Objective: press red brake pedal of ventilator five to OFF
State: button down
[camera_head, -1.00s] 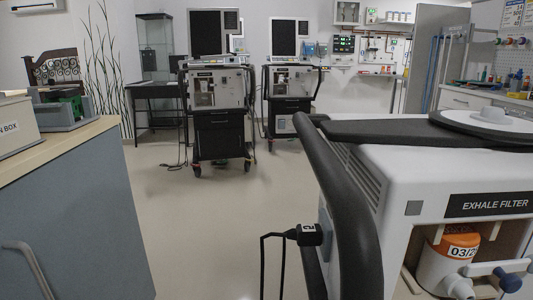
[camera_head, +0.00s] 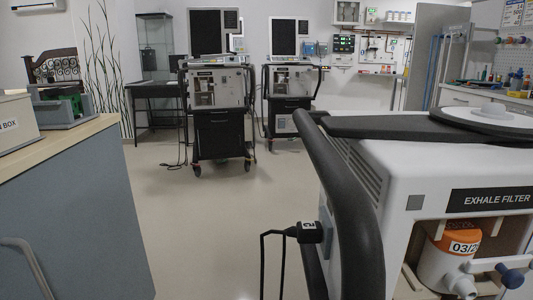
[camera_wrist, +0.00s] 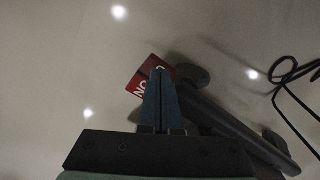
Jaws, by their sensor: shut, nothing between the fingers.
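The red brake pedal (camera_wrist: 136,87) shows in the wrist view with white letters, beside a black base leg (camera_wrist: 232,125) with casters. My gripper (camera_wrist: 159,72) is shut and empty, its blue-grey fingers reaching over the pedal and hiding part of it. I cannot tell whether the fingertips touch it. A large white ventilator (camera_head: 415,165) with an "EXHALE FILTER" label and a black handle (camera_head: 345,200) stands close at the right in the head view. Its pedal and my gripper are out of that view. I see no number that marks it as ventilator five.
A black cable (camera_wrist: 288,85) loops on the floor at the right of the wrist view. A blue-grey cabinet (camera_head: 75,225) stands at the left. Two more ventilators (camera_head: 217,90) stand further back. The pale floor (camera_head: 205,235) between is clear.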

jog(key=shift+f+b, duration=0.85)
jog(key=shift+f, duration=0.4)
notch_tip(320, 180, up, 7)
jog(key=p, duration=0.7)
jog(key=shift+r+p, duration=0.15)
jog(key=shift+p, duration=0.25)
